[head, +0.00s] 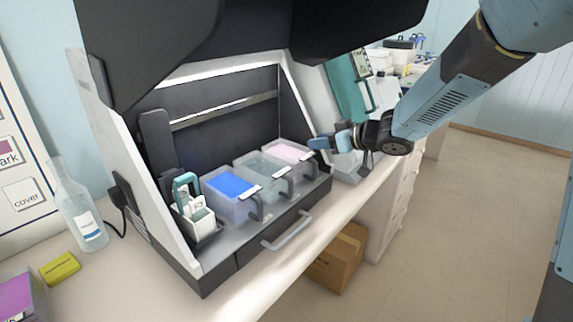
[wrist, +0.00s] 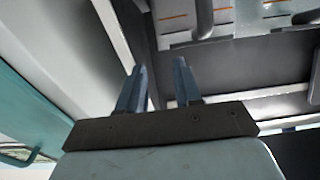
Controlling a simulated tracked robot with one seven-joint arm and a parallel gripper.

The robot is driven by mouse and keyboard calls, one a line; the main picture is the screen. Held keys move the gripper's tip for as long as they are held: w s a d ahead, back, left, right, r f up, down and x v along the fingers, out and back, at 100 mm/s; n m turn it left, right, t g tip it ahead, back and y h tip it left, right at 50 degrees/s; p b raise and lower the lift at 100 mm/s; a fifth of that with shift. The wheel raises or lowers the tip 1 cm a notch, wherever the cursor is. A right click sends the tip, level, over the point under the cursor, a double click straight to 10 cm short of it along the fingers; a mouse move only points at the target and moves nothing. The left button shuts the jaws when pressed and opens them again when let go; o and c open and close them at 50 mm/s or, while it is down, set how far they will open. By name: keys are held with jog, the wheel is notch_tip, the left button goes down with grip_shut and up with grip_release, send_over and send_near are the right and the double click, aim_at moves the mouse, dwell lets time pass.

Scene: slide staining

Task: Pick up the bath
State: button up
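Three clear baths stand in a row on the dark deck of the staining station: one with blue liquid (head: 230,187), one with pale grey-green liquid (head: 260,172) and one with pink liquid (head: 287,152). Each has a dark handle and a white label at its front. My gripper (head: 318,142) is just right of the pink bath in the head view, apart from it as far as I can tell. In the wrist view my gripper (wrist: 160,80) has its two blue fingers apart and nothing between them. Parts of clear baths (wrist: 178,14) with dark handles show at the top there.
A white slide rack with a teal handle (head: 186,187) stands left of the blue bath. The station's front has a grey handle (head: 287,232). A glass bottle (head: 78,210) and a yellow block (head: 60,269) are on the counter. A cardboard box (head: 338,257) is on the floor.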

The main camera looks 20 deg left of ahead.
jog(key=shift+x, duration=3.3)
jog(key=shift+d+f, duration=0.1)
grip_shut()
